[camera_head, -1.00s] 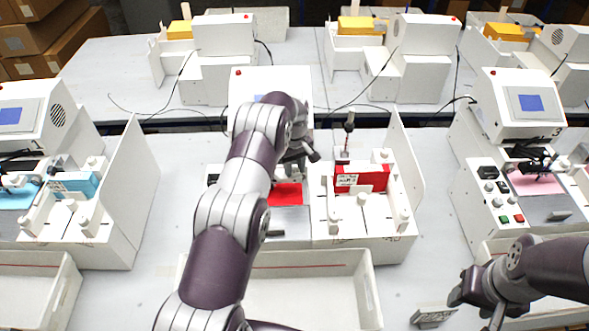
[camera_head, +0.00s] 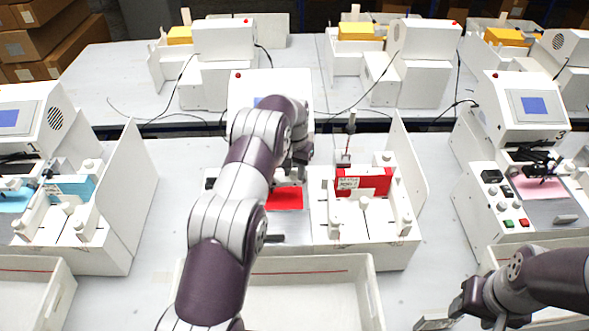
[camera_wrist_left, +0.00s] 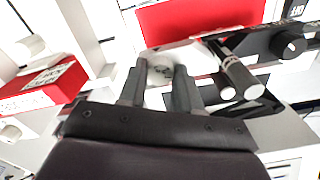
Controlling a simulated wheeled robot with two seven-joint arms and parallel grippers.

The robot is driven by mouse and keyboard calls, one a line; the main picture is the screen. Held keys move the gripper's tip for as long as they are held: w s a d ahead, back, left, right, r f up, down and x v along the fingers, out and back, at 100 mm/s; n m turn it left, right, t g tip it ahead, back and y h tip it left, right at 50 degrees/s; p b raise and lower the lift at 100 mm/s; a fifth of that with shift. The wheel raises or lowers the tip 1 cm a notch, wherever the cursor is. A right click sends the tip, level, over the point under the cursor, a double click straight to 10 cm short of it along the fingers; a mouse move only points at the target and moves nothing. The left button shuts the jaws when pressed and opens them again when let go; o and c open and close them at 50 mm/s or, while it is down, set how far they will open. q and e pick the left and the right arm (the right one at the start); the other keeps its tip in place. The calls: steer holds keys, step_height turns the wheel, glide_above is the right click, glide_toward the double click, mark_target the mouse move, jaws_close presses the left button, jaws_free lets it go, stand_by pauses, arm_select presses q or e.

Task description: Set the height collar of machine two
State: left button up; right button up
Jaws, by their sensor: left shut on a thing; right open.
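Machine two (camera_head: 270,85) is the middle white plotter, with a red sheet (camera_head: 285,198) on its bed. My left gripper (camera_head: 299,172) is at its pen carriage, and my left arm hides much of the machine's front. In the left wrist view, the left gripper's fingers (camera_wrist_left: 160,88) are closed around a pale round piece, which looks like the height collar (camera_wrist_left: 161,66). The red sheet (camera_wrist_left: 200,22) lies just beyond it. Dark cylinders of the carriage (camera_wrist_left: 236,74) are close to the right finger. My right gripper (camera_head: 440,321) is open and empty at the lower right.
A red box (camera_head: 362,182) with a white label sits in the tray right of the bed, beside a tall white side panel (camera_head: 408,160). A white bin (camera_head: 310,284) stands in front. Plotters with blue (camera_head: 14,200) and pink (camera_head: 540,187) sheets flank machine two.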

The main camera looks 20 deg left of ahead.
mark_target(295, 173)
arm_select(q)
steer(key=shift+w+r+m, duration=0.1)
steer(key=shift+m, duration=0.5)
steer(key=o, duration=1)
steer(key=shift+o, duration=0.2)
step_height(295, 173, up, 7)
steer(key=p, duration=0.6)
steer(key=shift+r+p, duration=0.35)
steer(key=shift+p, duration=0.05)
steer(key=shift+f, duration=0.1)
